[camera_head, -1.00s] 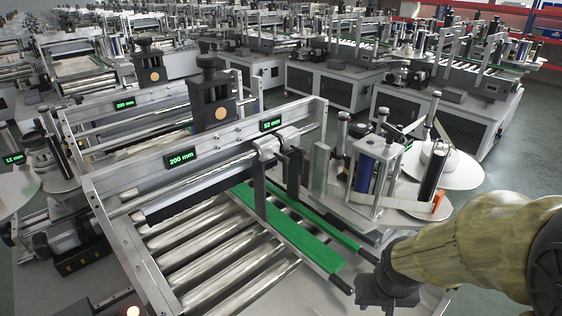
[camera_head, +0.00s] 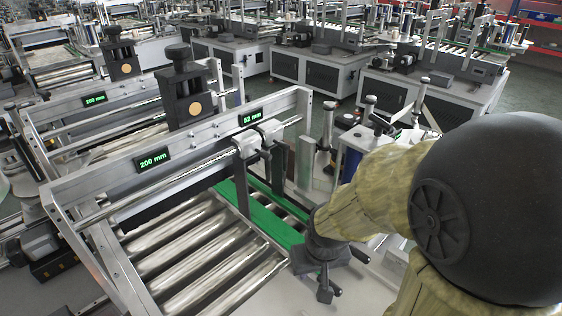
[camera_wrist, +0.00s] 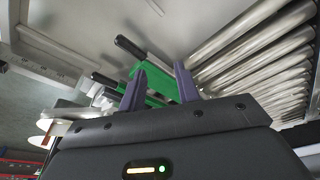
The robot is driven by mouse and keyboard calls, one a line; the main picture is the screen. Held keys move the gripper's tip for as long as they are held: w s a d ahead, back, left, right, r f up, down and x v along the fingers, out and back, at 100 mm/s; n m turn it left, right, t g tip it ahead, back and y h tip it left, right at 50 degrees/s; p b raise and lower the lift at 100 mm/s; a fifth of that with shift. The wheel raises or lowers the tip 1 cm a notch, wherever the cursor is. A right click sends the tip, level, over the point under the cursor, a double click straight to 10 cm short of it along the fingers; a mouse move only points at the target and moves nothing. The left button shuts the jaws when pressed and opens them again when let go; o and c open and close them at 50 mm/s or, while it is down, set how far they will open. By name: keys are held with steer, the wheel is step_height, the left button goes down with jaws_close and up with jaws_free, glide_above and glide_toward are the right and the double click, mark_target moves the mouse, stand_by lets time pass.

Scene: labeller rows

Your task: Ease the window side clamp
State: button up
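Two grey clamps, the left one (camera_head: 246,142) and the right one (camera_head: 270,131), sit side by side on the crossbar above the rollers. I cannot tell which is the window side clamp. Dark posts run down from them to two green guide rails (camera_head: 262,217). My gripper (camera_head: 318,262) is low at the near end of the rails, in front of and below the clamps. In the wrist view my gripper (camera_wrist: 160,70) has its two fingers apart with nothing seen held. A green rail (camera_wrist: 155,100) and a black handle (camera_wrist: 130,47) lie beyond the fingers. The clamps are not made out there.
The steel rollers (camera_head: 205,252) lie left of the rails. Readouts on the frame show 200 mm (camera_head: 153,159) and 52 mm (camera_head: 250,117). My arm hides much of the labelling unit (camera_head: 352,160) at right. More machines (camera_head: 325,75) stand behind, with grey floor between.

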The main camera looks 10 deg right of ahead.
mark_target(285, 162)
steer(key=w+d+n+t, duration=0.1)
steer(key=w+d+t, duration=0.15)
steer(key=w, duration=0.25)
steer(key=w+d+r+n+t+y+p, duration=0.1)
steer(key=w+d+t, duration=0.1)
steer(key=w+t, duration=0.25)
steer(key=w+d+n+t, duration=0.1)
steer(key=w+d+t, duration=0.15)
steer(key=w, duration=0.35)
step_height(285, 162, up, 5)
steer(key=t+y, duration=0.2)
steer(key=y, duration=0.1)
steer(key=n+t+y, duration=0.1)
steer(key=t+y, duration=0.1)
steer(key=shift+w+a+t+y+p, duration=0.15)
steer(key=shift+t+y+p, duration=0.1)
steer(key=shift+y+p, duration=0.15)
steer(key=shift+w, duration=0.15)
steer(key=p+x, duration=0.5)
steer(key=x, duration=1.2)
steer(key=shift+w+a+r+p, duration=0.1)
steer(key=shift+p, duration=0.3)
